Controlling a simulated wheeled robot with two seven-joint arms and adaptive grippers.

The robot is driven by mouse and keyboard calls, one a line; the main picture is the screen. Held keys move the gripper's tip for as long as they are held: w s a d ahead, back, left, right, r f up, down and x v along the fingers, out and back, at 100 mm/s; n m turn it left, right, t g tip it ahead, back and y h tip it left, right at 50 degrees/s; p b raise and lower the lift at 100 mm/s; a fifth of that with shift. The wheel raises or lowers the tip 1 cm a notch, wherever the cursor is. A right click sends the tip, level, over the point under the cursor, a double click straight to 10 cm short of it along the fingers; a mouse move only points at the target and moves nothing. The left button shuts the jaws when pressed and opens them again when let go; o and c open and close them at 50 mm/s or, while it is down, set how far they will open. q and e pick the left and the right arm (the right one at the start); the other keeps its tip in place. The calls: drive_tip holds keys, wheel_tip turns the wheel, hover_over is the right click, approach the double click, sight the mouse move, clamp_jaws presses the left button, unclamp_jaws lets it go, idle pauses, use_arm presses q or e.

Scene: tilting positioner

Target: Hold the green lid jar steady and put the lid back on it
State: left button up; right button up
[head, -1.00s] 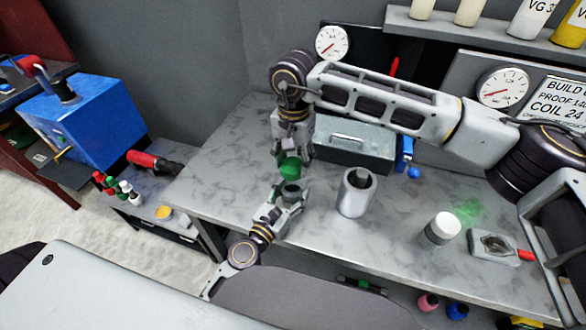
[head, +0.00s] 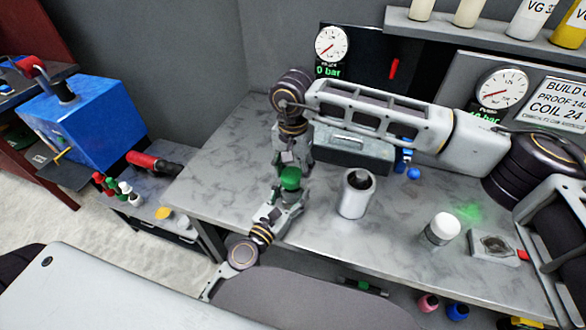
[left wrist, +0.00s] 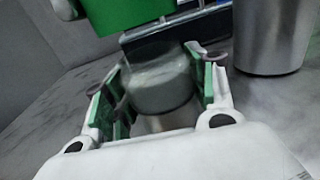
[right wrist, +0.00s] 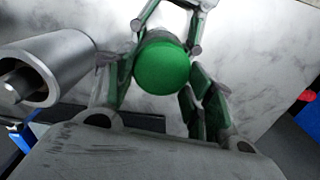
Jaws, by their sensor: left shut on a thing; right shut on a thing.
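My left gripper (left wrist: 160,95) is shut around the jar (left wrist: 160,85), a grey-white cylinder, and holds it above the bench. In the head view my left gripper (head: 280,207) comes up from below. My right gripper (head: 291,168) reaches down from above and is shut on the green lid (head: 290,179). The lid sits directly over the jar's mouth in the head view and hides it. In the right wrist view the round green lid (right wrist: 162,66) lies between my right fingers.
A silver metal cup (head: 356,197) stands just right of the grippers. A grey metal box (head: 350,155) is behind it. A white-capped container (head: 442,228) and a small grey tray (head: 497,247) stand farther right. The bench (head: 215,165) is clear on the left.

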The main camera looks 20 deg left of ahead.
sight(292, 195)
drive_tip(key=shift+f, duration=0.2)
drive_tip(key=shift+f, duration=0.7)
drive_tip(key=shift+f, duration=0.6)
idle(0.8)
